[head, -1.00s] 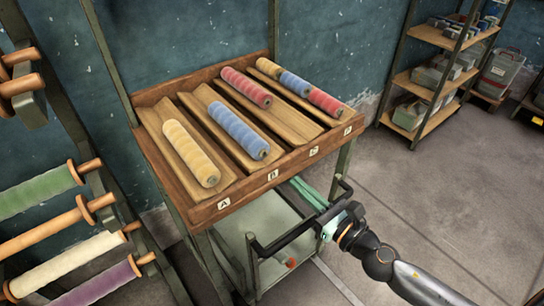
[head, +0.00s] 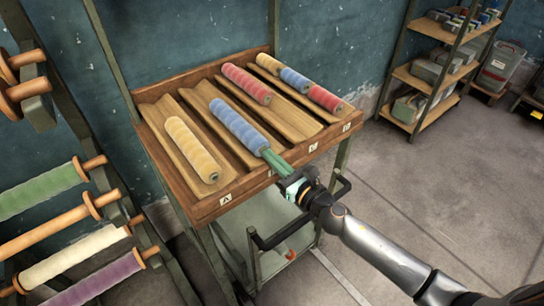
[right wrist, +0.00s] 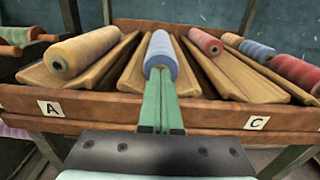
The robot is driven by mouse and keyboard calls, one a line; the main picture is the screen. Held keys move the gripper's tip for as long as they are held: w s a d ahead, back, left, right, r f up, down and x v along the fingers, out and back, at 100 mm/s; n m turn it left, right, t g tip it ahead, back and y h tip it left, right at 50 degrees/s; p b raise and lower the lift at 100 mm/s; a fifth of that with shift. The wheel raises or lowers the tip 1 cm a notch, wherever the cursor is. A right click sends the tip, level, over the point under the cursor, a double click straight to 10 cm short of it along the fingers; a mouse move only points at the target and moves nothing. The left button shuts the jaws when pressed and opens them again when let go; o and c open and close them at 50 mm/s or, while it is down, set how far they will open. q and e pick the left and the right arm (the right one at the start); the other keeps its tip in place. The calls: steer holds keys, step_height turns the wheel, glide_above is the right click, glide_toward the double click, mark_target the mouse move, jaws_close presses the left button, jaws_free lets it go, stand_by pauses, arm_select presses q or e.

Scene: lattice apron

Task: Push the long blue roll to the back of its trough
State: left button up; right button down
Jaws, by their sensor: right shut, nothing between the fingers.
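The long blue roll (head: 237,126) lies lengthwise in trough B of the wooden rack, between the yellow roll and the red roll. It also shows in the right wrist view (right wrist: 160,54), straight ahead. Trough B (head: 200,102) shows bare wood behind the roll's far end. My right gripper (head: 268,154) is shut and empty, its green fingers pointing along the trough at the roll's near end. In the right wrist view the fingertips (right wrist: 160,72) appear at or against that end; I cannot tell if they touch. My left gripper is not in view.
A yellow roll (head: 192,149) lies in trough A, left. A red roll (head: 246,84) lies in trough C, and short yellow, blue and red rolls (head: 325,98) lie in trough D. The rack's front board (head: 230,195) passes under my fingers. A spool rack (head: 75,215) stands left.

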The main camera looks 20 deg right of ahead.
mark_target(256, 143)
steer(key=x, duration=0.6)
steer(key=shift+w+a, duration=0.1)
steer(key=shift+w, duration=0.3)
